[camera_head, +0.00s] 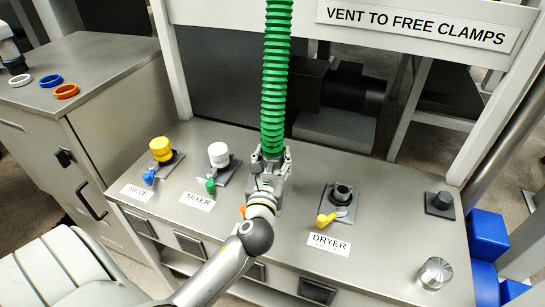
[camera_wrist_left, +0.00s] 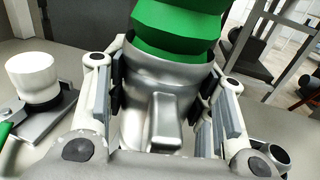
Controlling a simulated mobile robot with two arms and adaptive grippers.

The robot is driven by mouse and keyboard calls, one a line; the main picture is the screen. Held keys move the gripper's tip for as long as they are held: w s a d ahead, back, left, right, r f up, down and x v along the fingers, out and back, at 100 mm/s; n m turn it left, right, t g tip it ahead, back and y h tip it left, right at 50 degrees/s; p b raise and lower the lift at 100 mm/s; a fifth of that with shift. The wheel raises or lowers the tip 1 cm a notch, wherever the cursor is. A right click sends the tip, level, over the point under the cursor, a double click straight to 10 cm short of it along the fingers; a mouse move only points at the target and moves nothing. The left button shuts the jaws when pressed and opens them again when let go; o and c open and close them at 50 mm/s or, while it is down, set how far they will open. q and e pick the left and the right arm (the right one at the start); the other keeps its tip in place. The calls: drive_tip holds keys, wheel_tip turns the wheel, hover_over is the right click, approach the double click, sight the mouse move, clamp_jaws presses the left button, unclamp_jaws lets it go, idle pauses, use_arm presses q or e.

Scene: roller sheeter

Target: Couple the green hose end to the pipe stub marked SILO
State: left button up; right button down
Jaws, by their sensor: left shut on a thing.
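The green hose (camera_head: 275,80) hangs down from above to the middle of the steel bench. Its silver metal end collar (camera_wrist_left: 160,95) is between the fingers of my left gripper (camera_head: 269,165), which is shut on it. The hose end is upright above the row of stubs, between MIXER and DRYER. My gripper and wrist hide what lies under it, so no SILO label or stub is readable. A bit of orange (camera_head: 243,211) shows beside my wrist. I cannot tell whether the collar is seated on a stub or above it. My right gripper is not in view.
The yellow-capped SIEVE stub (camera_head: 160,148), white-capped MIXER stub (camera_head: 218,154) and open dark DRYER stub (camera_head: 342,193) flank the hose. A grey knob (camera_head: 434,273) and small dark block (camera_head: 440,203) are right. Coloured rings (camera_head: 66,91) lie on the left cabinet. A frame post stands right.

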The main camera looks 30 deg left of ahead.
use_arm(q)
drive_tip(key=shift+f, duration=0.1)
idle(0.3)
drive_tip(key=shift+f+b, duration=0.3)
drive_tip(key=shift+f, duration=0.05)
drive_tip(key=shift+f, duration=0.45)
drive_tip(key=shift+f+b, duration=0.35)
drive_tip(key=shift+f, duration=0.05)
drive_tip(key=shift+f, duration=0.3)
idle(0.6)
drive_tip(key=o, duration=1.4)
drive_tip(key=shift+c, duration=0.2)
drive_tip(key=shift+o, duration=0.6)
drive_tip(key=shift+f, duration=0.15)
drive_tip(key=v, duration=1.2)
drive_tip(key=shift+d, duration=0.1)
